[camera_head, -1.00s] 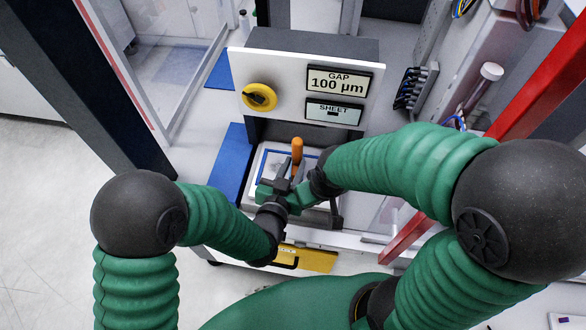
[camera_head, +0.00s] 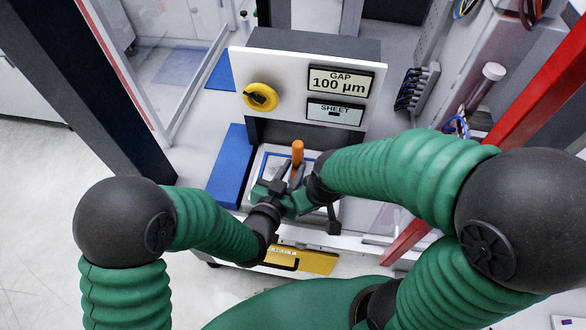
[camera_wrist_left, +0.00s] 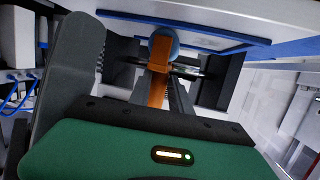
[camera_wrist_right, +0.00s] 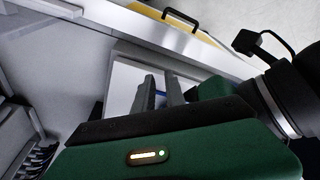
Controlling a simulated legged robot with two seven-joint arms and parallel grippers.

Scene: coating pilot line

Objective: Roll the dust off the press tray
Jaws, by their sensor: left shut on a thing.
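The press tray (camera_head: 248,180) is a pale tray with a blue-outlined sheet area, under the press front. An orange-handled roller (camera_head: 297,152) stands up over it; in the left wrist view its orange handle (camera_wrist_left: 159,68) leads to a pale blue round end. My left gripper (camera_head: 283,184) is shut on the roller, over the tray. My right gripper (camera_wrist_right: 158,90) is close beside it, its fingers slightly apart with nothing visible between them. The grippers and forearms hide much of the tray, and whether the roller touches the sheet is hidden. I cannot make out dust.
A blue pad (camera_head: 231,165) lies left. A yellow drawer front (camera_head: 318,262) is below. A red post (camera_head: 530,85) stands right.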

